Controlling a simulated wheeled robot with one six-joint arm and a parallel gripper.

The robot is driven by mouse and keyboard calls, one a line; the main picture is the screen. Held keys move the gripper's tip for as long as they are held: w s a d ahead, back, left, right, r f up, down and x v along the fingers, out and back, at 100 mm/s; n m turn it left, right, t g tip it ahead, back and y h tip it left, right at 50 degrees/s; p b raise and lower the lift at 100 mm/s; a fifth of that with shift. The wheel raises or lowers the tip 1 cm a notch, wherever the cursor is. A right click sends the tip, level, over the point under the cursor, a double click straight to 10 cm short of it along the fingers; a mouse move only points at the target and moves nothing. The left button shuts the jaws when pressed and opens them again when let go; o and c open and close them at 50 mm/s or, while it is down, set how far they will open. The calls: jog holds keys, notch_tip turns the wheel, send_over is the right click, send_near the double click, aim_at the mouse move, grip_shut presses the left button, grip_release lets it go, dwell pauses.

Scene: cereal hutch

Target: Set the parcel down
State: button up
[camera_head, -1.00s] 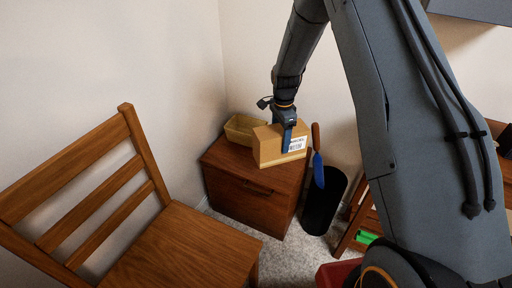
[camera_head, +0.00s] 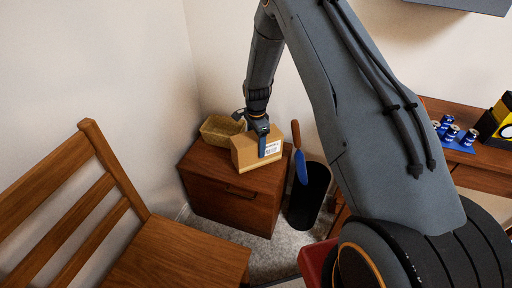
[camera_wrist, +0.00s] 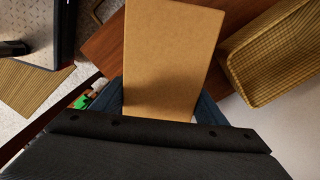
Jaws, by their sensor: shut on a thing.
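The parcel (camera_head: 247,153) is a tan cardboard box with a white label on its near side. My gripper (camera_head: 262,140) is shut on it, with one blue finger lying against the labelled side. The parcel is over the top of a brown wooden cabinet (camera_head: 222,200) in the corner; I cannot tell whether it touches the top. In the wrist view the parcel (camera_wrist: 170,60) fills the middle, between the blue fingers (camera_wrist: 165,105), with the brown cabinet top (camera_wrist: 112,45) showing beside it.
A yellow woven basket (camera_head: 221,129) stands on the cabinet behind the parcel. A black bin (camera_head: 309,195) stands to the right, near a blue-bladed tool (camera_head: 300,165) with a brown handle. A wooden chair (camera_head: 170,255) is at the front left. A desk (camera_head: 470,166) holds several cans.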

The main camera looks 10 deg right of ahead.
jog(key=shift+f, duration=0.9)
jog(key=shift+f, duration=0.15)
jog(key=o, duration=1.5)
notch_tip(320, 180, up, 12)
jog(key=shift+r, duration=0.25)
